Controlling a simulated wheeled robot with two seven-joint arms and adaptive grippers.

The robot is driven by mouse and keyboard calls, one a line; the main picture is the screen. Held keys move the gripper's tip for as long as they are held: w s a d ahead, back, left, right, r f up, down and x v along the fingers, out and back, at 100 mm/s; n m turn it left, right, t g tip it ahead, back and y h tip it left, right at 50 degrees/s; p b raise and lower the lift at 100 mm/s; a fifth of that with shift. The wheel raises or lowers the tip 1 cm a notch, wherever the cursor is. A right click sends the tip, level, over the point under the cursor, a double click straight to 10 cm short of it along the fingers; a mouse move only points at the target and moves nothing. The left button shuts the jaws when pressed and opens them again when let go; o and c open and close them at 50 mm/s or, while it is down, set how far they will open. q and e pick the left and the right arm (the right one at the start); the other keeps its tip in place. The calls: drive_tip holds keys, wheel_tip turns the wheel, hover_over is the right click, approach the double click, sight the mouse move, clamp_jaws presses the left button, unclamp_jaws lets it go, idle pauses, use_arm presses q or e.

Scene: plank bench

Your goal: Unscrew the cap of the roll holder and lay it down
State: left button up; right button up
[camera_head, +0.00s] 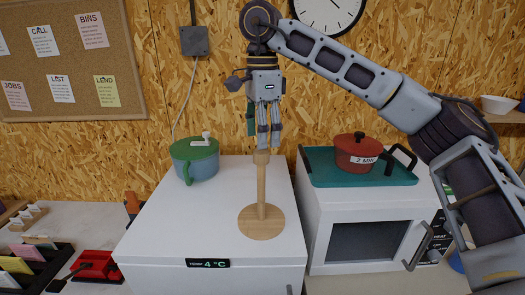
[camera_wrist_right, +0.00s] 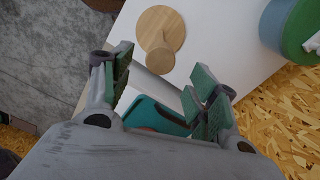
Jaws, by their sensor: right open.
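The wooden roll holder (camera_head: 261,195) stands upright on top of the white fridge-like box, with a round base and no roll on its post. Its cap (camera_head: 261,157) is at the top of the post; in the right wrist view the cap (camera_wrist_right: 160,61) shows as a small disc over the larger round base (camera_wrist_right: 153,22). My right gripper (camera_head: 269,143) points down just above the cap. Its green-padded fingers (camera_wrist_right: 158,82) are apart and empty, and the cap appears just beyond their tips. I cannot tell whether they touch it. My left gripper is not in view.
A blue-grey pot with a green lid (camera_head: 195,160) stands back left on the white box (camera_head: 180,235). The front of the box top is clear.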

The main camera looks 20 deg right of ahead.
sight(263, 151)
wheel_tip(263, 151, down, 2)
drive_tip(key=shift+f, duration=1.35)
drive_tip(key=c, duration=1.1)
drive_tip(key=shift+r+p, duration=2)
drive_tip(key=shift+r, duration=0.5)
